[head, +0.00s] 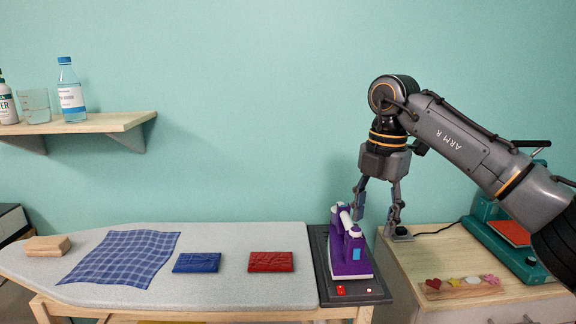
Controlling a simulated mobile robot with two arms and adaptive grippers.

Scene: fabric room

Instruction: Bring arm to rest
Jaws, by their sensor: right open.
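My right arm comes in from the right and hangs down. Its right gripper (377,222) is open and empty, with its fingertips pointing down close above and beside the purple iron (350,262). The iron has a white handle and stands on a dark iron rest (358,293) at the right end of the ironing board (225,288). One finger overlaps the iron's handle in the picture, and I cannot tell whether they touch. My left gripper is not in view.
A checked blue cloth (122,257), a blue folded cloth (197,262), a red folded cloth (271,262) and a wooden block (47,246) lie on the board. A wooden cabinet (410,262) with a green machine (500,245) stands right. A wall shelf (115,122) holds bottles.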

